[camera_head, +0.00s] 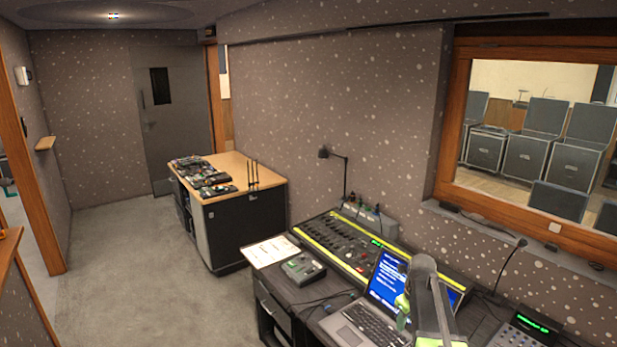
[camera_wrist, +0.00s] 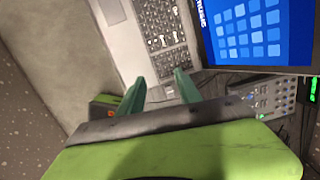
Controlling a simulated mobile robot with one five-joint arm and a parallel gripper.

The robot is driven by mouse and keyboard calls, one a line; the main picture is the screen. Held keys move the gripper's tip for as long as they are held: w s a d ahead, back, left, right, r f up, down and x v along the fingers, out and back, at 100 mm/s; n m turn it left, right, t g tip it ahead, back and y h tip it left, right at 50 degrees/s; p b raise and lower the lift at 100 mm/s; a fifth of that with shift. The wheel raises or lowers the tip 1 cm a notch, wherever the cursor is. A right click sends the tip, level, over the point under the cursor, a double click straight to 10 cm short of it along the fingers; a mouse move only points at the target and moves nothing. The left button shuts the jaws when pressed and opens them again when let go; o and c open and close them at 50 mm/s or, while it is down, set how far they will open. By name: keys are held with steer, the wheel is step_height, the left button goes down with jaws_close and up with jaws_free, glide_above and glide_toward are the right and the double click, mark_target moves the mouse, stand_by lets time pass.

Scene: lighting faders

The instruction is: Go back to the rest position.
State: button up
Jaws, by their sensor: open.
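My gripper (camera_wrist: 160,88) shows in the wrist view as two green fingers standing apart, with nothing between them. The silver laptop (camera_wrist: 150,38) lies beyond the fingertips, its keyboard and blue screen in view. In the head view, my gripper (camera_head: 403,305) is in front of the laptop (camera_head: 372,318), partly hidden by my own grey arm. The fader console (camera_head: 335,243), dark with yellow-green edges, lies on the desk behind the laptop. My arm hides part of the console's right end. I cannot tell the exact gap between my gripper and the laptop.
A small grey box (camera_head: 303,268) and a white paper sheet (camera_head: 268,251) lie left of the laptop. A keypad device (camera_head: 525,330) and a thin gooseneck microphone (camera_head: 508,265) stand to the right. A wood-topped cabinet (camera_head: 230,190) stands farther back. The grey floor (camera_head: 130,270) at left is clear.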

steer(key=s+a+n+g, duration=0.1)
steer(key=s+a+n, duration=0.3)
steer(key=a+n, duration=0.4)
steer(key=s+a+n, duration=0.5)
steer(key=a+n, duration=0.1)
steer(key=a, duration=0.4)
steer(key=s+a+n+g, duration=0.1)
steer(key=s+n, duration=0.5)
steer(key=n, duration=1)
steer(key=shift+s+a+f+n, duration=0.2)
steer(key=shift+a+f+n, duration=0.05)
steer(key=shift+a+n, duration=0.05)
